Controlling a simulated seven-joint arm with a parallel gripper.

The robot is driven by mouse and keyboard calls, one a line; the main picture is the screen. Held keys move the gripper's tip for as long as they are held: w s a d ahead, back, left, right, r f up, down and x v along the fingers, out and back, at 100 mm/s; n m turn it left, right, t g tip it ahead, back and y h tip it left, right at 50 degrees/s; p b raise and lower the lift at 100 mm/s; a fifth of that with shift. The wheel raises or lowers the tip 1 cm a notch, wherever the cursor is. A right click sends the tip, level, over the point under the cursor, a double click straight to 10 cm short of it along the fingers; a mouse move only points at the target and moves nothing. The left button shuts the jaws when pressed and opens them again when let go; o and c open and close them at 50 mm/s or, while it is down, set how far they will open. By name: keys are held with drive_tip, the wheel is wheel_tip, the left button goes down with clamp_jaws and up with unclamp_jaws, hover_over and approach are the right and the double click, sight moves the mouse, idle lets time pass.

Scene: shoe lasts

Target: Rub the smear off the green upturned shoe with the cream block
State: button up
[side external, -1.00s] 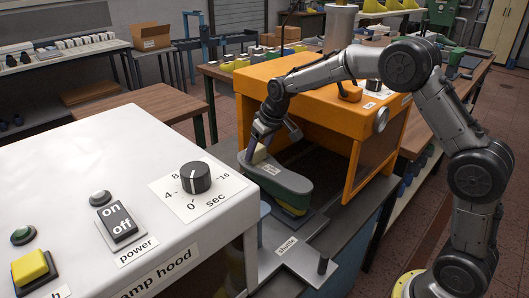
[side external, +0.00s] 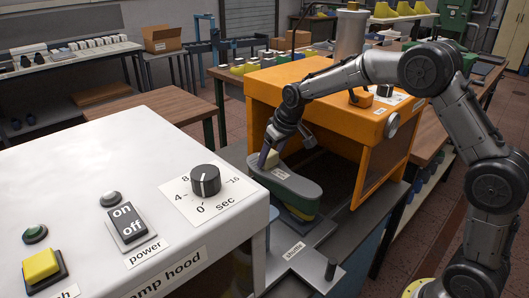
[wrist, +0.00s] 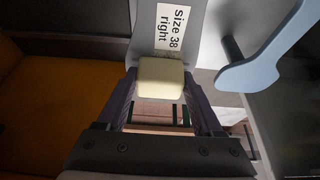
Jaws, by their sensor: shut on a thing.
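The green upturned shoe (side external: 296,189) lies sole up on the shuttle in front of the orange hood's opening, its grey-green sole on top. My gripper (side external: 270,160) is over the shoe's left end, pointing down. It is shut on the cream block (side external: 274,161), which is at the sole; I cannot tell whether it touches. In the wrist view the cream block (wrist: 161,82) sits between the two fingers, before a grey surface with a "Size 38 right" label (wrist: 175,27).
The orange hood (side external: 340,105) stands close behind the shoe. A white lamp-hood panel (side external: 110,190) with a dial (side external: 205,181) and buttons fills the front left. The shuttle plate (side external: 300,262) has an upright peg (side external: 331,268). A pale blue part (wrist: 265,65) is at right in the wrist view.

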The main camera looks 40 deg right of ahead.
drive_tip(key=s, duration=0.3)
drive_tip(key=shift+s+f, duration=0.1)
drive_tip(key=shift+s, duration=0.1)
wheel_tip(320, 180, up, 8)
drive_tip(key=shift+w+r, duration=0.15)
drive_tip(key=shift+r, duration=0.05)
idle(0.7)
